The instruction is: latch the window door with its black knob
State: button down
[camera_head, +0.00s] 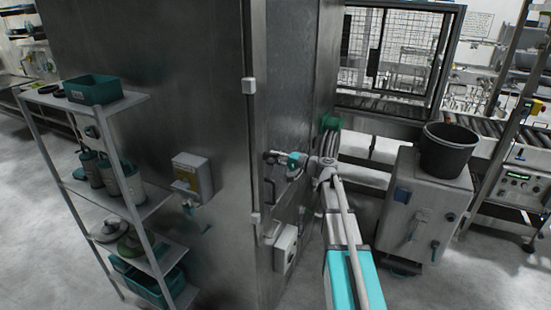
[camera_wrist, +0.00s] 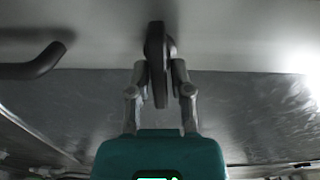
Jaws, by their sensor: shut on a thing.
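In the wrist view a black knob (camera_wrist: 155,40) stands out from a pale frame strip and hangs down between my fingers. My gripper (camera_wrist: 160,76) is shut on it, one finger on each side. In the head view my gripper (camera_head: 268,156) is up against the side of the tall steel housing; the knob is too small to make out there. The door surface in the wrist view is a pale strip above a mottled grey panel (camera_wrist: 90,100). I cannot tell whether the door lies fully against its frame.
A curved black handle (camera_wrist: 35,65) sticks out left of the knob in the wrist view. A shelf rack (camera_head: 110,175) stands left of the steel housing (camera_head: 170,60). A grey cabinet (camera_head: 420,210) with a black bucket (camera_head: 447,152) stands right of my arm.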

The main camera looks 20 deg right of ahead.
jog(key=shift+m, duration=0.5)
jog(key=c, duration=0.7)
grip_release()
jog(key=shift+f, duration=0.1)
jog(key=shift+v, duration=6)
jog(key=shift+a, duration=0.1)
